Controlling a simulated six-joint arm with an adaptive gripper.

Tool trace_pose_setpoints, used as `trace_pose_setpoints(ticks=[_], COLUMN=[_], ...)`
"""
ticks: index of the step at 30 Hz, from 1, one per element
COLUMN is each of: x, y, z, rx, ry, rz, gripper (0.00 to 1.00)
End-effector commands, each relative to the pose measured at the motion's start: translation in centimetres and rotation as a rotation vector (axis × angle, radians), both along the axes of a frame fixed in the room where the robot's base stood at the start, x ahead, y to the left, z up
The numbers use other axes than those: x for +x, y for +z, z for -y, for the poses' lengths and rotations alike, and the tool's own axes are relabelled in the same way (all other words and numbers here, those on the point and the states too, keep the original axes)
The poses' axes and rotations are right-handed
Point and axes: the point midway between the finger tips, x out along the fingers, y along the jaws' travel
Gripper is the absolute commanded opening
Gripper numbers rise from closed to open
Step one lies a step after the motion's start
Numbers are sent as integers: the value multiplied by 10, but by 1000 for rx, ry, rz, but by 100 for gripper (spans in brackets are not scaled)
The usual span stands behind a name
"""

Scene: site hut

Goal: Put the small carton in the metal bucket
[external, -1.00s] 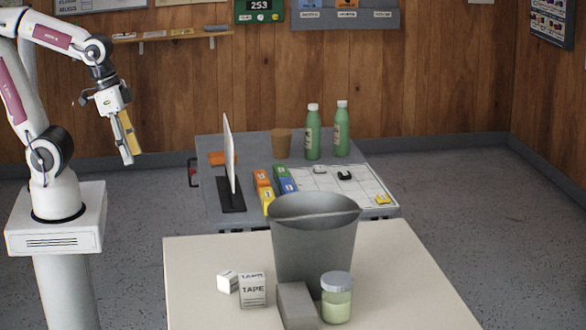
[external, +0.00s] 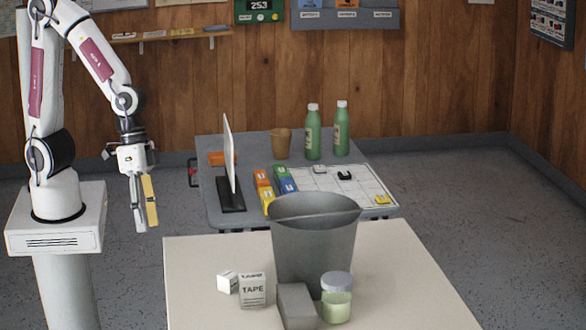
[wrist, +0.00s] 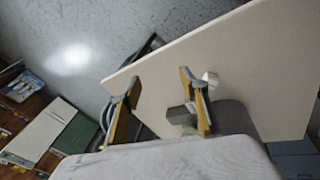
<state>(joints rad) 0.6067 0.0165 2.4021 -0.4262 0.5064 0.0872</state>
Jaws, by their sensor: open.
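A small white carton marked TAPE (external: 253,290) stands upright on the cream table, left of the grey block. A smaller white box (external: 228,282) lies tilted just left of it. The grey metal bucket (external: 312,250) stands upright behind them, its handle across the rim; its inside is mostly hidden. My gripper (external: 146,218) is open and empty, pointing down in the air left of the table, well apart from the cartons and bucket. In the wrist view my gripper's yellow fingers (wrist: 160,84) are spread, with the tabletop beyond; one finger partly covers small items there.
A grey block (external: 297,306) and a jar with a grey lid (external: 336,298) stand in front of the bucket. The right of the cream table (external: 415,285) is clear. Behind is a grey desk (external: 215,150) with a screen, bottles (external: 313,132) and coloured blocks.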

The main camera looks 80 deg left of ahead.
Motion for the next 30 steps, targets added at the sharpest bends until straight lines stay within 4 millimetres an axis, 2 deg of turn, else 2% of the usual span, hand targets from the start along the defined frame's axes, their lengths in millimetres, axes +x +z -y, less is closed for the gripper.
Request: trace_pose_setpoints(ticks=[3, 9, 18, 24, 30], x=[4, 14, 37, 64, 101], y=[-16, -44, -88, -115, -123], z=[23, 56, 93, 101, 88], rx=[-15, -35, -33, -3, 43], ry=[2, 29, 107, 189, 298], rz=[2, 29, 118, 223, 359], gripper=[44, 44, 44, 44, 44])
